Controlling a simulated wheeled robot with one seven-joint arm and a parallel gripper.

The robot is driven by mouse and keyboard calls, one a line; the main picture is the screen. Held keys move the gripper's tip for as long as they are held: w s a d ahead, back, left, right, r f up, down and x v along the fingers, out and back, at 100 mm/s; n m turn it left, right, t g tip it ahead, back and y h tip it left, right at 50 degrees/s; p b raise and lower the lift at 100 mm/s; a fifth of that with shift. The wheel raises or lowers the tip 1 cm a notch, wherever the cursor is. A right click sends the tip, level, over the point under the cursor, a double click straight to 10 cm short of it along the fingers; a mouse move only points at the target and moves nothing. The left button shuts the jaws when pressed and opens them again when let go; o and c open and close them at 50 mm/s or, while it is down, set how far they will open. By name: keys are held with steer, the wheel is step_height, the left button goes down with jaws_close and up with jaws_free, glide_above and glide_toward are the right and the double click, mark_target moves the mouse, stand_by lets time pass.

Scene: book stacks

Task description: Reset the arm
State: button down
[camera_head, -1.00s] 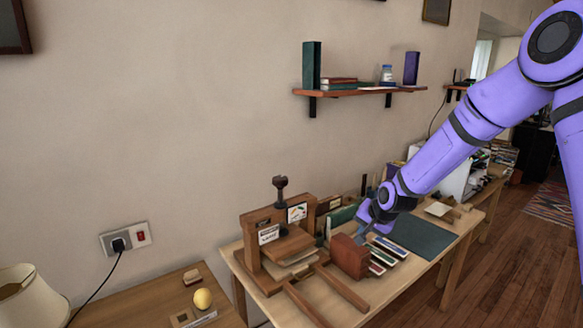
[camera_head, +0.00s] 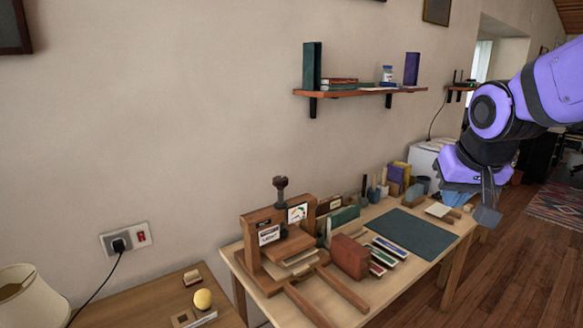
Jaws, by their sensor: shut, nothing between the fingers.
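My purple arm comes in from the right edge in the head view. My gripper (camera_head: 487,212) hangs at its end, pointing down, over the right end of the wooden workbench (camera_head: 368,312). It is shut and holds nothing. It is well to the right of the wooden press (camera_head: 262,238) and the reddish-brown block (camera_head: 349,257), apart from both.
A dark green mat (camera_head: 412,233) lies on the bench, with several books or strips (camera_head: 386,252) beside it. A wall shelf (camera_head: 360,91) holds books and a jar. A side table (camera_head: 160,305) with a lamp (camera_head: 30,297) stands at lower left.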

steer(key=s+d+r+n, duration=0.1)
steer(key=s+d+r, duration=0.1)
steer(key=s, duration=1.4)
steer(key=shift+s+d+r, duration=0.15)
steer(key=shift+r, duration=0.05)
